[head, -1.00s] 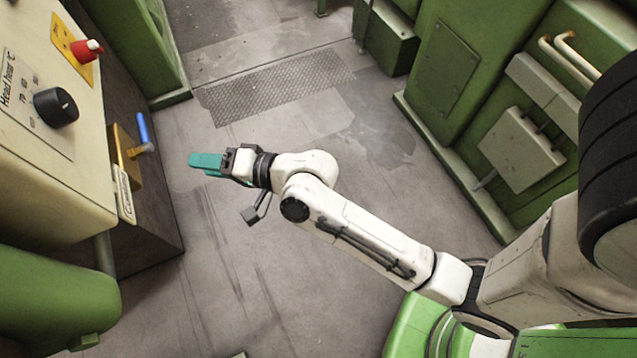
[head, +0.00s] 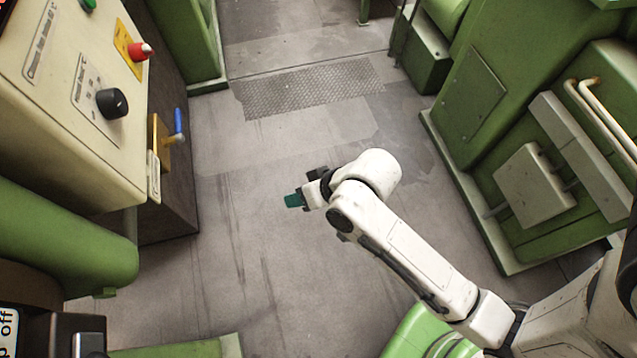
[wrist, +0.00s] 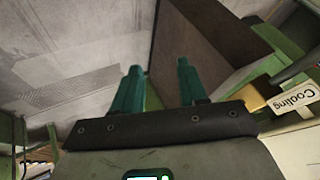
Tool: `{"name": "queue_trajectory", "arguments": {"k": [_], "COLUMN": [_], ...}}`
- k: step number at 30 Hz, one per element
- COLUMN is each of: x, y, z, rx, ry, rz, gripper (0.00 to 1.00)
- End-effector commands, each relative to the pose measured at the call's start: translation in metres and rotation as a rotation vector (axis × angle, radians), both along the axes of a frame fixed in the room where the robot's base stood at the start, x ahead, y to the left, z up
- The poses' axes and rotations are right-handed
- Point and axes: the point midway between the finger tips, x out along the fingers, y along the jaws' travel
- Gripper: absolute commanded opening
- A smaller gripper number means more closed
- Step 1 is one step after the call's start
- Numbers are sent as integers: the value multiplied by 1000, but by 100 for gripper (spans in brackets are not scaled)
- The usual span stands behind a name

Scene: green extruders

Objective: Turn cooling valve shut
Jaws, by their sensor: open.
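The cooling valve has a blue lever handle (head: 178,122) on a yellow body (head: 160,138), mounted on the side of the cream control cabinet at the left in the head view. The handle points up and slightly away. In the wrist view, the "Cooling" label (wrist: 292,98) shows at the right edge, upside down, and the handle cannot be made out. My gripper (head: 292,200) has teal fingers and hovers above the floor, right of the valve and well apart from it. In the wrist view my two fingers (wrist: 157,80) are apart with nothing between them.
A cream panel with a black knob (head: 112,103) and a red button (head: 141,51) stands above and left of the valve. A green cylinder (head: 70,245) lies below it. Green machines with pale pipes (head: 600,115) stand at the right. The floor between is clear.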

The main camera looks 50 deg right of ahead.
Motion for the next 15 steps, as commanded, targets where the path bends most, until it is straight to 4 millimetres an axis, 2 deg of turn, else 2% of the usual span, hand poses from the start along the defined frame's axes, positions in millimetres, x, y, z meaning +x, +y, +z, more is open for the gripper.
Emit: {"name": "queue_trajectory", "arguments": {"k": [6, 15], "x": [-15, -18], "y": [-6, -7], "z": [2, 1], "rx": [-53, -63], "ry": [55, 66], "rz": [34, 42], "gripper": [42, 42]}}
